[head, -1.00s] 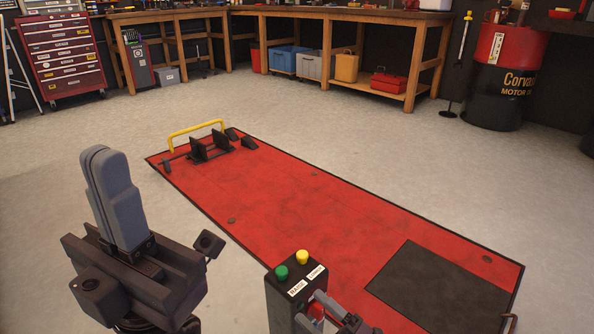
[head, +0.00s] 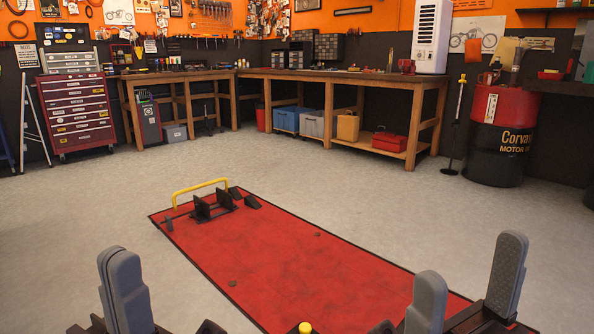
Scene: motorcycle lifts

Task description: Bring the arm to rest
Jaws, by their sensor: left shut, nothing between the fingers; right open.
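My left gripper (head: 125,288) is at the lower left, its grey fingers pressed together and pointing up, with nothing between them. My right gripper (head: 466,285) is at the lower right, its two grey fingers pointing up and spread wide apart, empty. The red motorcycle lift (head: 300,258) lies low on the floor beyond both grippers, with a yellow bar (head: 200,184) and a black wheel clamp at its far end. Only the yellow button (head: 305,328) of the control box shows at the bottom edge. The near end of the lift is cut off or hidden.
Wooden workbenches (head: 345,78) line the back, with bins and a red toolbox (head: 390,141) below. A red tool chest (head: 77,112) stands at the left and an oil drum (head: 500,135) at the right. The grey floor around the lift is clear.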

